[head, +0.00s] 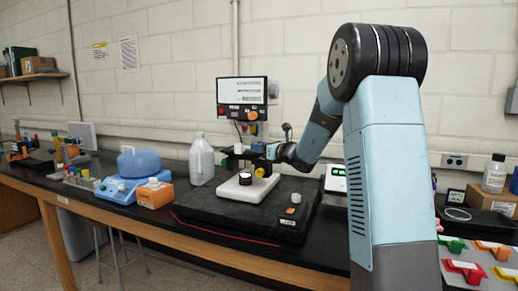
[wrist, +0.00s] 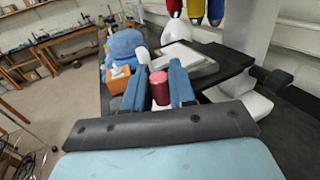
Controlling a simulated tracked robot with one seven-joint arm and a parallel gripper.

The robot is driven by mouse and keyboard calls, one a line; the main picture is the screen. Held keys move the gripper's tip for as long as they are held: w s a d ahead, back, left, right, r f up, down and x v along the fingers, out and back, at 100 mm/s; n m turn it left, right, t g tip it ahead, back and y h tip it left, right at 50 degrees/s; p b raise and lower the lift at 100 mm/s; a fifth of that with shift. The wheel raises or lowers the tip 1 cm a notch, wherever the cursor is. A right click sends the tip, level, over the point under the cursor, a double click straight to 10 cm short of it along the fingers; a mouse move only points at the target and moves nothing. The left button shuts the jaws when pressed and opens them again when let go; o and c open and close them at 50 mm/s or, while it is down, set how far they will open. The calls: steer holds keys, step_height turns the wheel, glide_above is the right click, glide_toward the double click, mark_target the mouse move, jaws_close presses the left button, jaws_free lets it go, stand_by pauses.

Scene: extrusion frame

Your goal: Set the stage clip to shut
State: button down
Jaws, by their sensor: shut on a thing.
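A small microscope-like device with a white base (head: 248,187) stands on a black slab in the head view. My gripper (head: 272,152) is at the upper right of this device, at the height of its dark stage. In the wrist view my gripper (wrist: 159,72) has its two blue fingers on either side of a red cylindrical knob (wrist: 159,88) and is shut on it.
The black slab (head: 215,215) lies on the bench. A white jug (head: 201,160), a blue-and-white balance (head: 128,188) and an orange box (head: 155,194) stand left of the device. A screen panel (head: 242,97) is behind it. Coloured cylinders (wrist: 195,10) hang close ahead in the wrist view.

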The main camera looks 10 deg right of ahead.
steer(key=shift+w+d+n+g+y, duration=0.3)
steer(key=shift+d+n+g+y, duration=0.35)
steer(key=shift+n+g+y, duration=1.2)
steer(key=shift+w+d+n+g+y, duration=0.5)
steer(key=shift+n+g+y, duration=0.6)
steer(key=shift+n+g, duration=1.45)
steer(key=shift+w+d+n+g+y, duration=0.15)
steer(key=shift+d+n+g+y, duration=0.95)
steer(key=shift+g, duration=1.9)
steer(key=shift+a+n+y, duration=0.3)
steer(key=shift+a+y, duration=0.05)
steer(key=c, duration=1.1)
jaws_free()
steer(key=shift+d, duration=0.15)
steer(key=d, duration=1.3)
steer(key=shift+s+d+f, duration=0.1)
steer(key=shift+d, duration=0.2)
steer(key=shift+a, duration=0.1)
